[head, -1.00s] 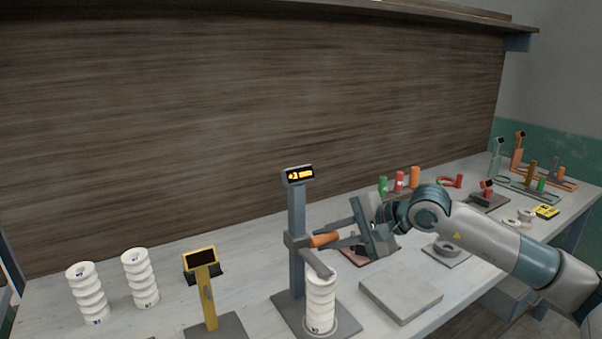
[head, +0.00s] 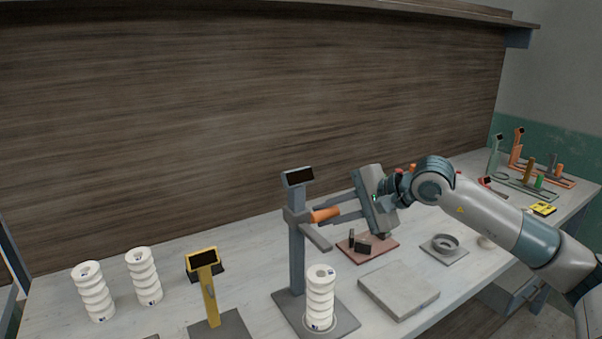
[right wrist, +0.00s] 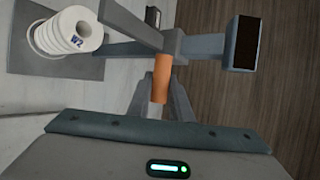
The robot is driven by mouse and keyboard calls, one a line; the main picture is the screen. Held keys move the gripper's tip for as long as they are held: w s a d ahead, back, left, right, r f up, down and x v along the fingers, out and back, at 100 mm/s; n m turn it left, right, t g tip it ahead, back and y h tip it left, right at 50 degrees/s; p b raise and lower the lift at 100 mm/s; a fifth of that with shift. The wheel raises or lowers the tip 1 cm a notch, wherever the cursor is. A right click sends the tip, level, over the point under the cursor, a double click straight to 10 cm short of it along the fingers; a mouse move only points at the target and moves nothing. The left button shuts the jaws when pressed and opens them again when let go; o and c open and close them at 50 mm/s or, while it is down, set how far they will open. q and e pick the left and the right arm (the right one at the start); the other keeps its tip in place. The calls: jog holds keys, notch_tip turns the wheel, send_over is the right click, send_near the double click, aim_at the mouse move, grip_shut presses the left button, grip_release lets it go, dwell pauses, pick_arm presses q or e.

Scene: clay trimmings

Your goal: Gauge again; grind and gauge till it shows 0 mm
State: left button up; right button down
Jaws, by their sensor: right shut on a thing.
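The gauge is a grey post (head: 296,250) with a display (head: 298,177) on top, dark now, and an orange handle (head: 326,214). My right gripper (head: 345,211) is shut on the handle, which also shows between its fingers in the right wrist view (right wrist: 162,72). My left gripper is out of view.
A flat grey slab (head: 398,291) lies right of the gauge. Behind it are a reddish pad (head: 382,250) with dark pieces and a ring (head: 444,242) on a grey plate. A yellow stand (head: 208,290) with a dark display and two white stacks (head: 95,292) (head: 143,277) stand left.

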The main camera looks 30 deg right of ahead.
jog(key=shift+r+p, duration=0.45)
jog(key=shift+r, duration=0.85)
jog(key=c, duration=0.8)
grip_release()
jog(key=shift+o, duration=0.2)
jog(key=shift+d, duration=0.1)
jog(key=b+v, duration=0.3)
jog(key=v, duration=0.4)
jog(key=shift+s+d+r+b, duration=0.15)
jog(key=shift+s+r+b, duration=0.05)
jog(key=shift+s+b, duration=0.15)
